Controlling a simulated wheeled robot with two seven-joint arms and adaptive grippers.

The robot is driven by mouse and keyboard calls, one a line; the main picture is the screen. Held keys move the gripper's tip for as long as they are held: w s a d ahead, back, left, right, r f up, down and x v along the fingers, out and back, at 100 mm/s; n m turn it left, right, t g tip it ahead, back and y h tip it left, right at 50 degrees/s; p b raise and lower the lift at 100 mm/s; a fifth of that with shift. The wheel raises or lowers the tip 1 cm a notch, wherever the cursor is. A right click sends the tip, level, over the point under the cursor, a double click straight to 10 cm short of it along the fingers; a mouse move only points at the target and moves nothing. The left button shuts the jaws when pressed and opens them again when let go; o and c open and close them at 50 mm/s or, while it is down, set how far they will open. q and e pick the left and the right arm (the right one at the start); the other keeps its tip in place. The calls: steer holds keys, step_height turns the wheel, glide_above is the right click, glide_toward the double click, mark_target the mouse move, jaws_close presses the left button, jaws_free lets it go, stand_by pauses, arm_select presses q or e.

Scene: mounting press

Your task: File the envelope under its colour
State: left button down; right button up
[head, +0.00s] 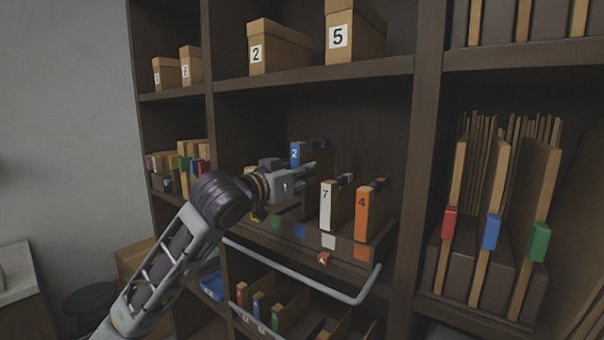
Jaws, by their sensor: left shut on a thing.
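A blue-spined file marked 2 (295,153) stands higher than the others in its row, above the pull-out shelf (345,249). My left gripper (309,172) is at this file and appears shut on it; the fingers hide its lower part. A white file marked 7 (328,206) and an orange file marked 4 (362,214) stand upright to the right. Part of a yellow file (250,170) shows behind my left arm. Green, blue, white and orange patches line the shelf's front. I cannot pick out a separate envelope. My right gripper is out of view.
A pale bar handle (300,278) juts out in front of the shelf. Below it is a compartment with small coloured files (258,307). Numbered boxes (278,47) fill the shelf above. A dark upright (425,160) separates the tabbed folders (490,232) at right.

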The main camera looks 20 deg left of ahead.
mark_target(303, 203)
arm_select(q)
steer(key=shift+f+b, duration=0.5)
steer(key=shift+f, duration=0.9)
steer(key=shift+f+b, duration=0.3)
steer(key=shift+b, duration=0.15)
steer(key=shift+f, duration=0.1)
steer(key=shift+f+b, duration=1.05)
steer(key=shift+f, duration=0.8)
steer(key=c, duration=1.2)
jaws_free()
steer(key=shift+s, duration=0.1)
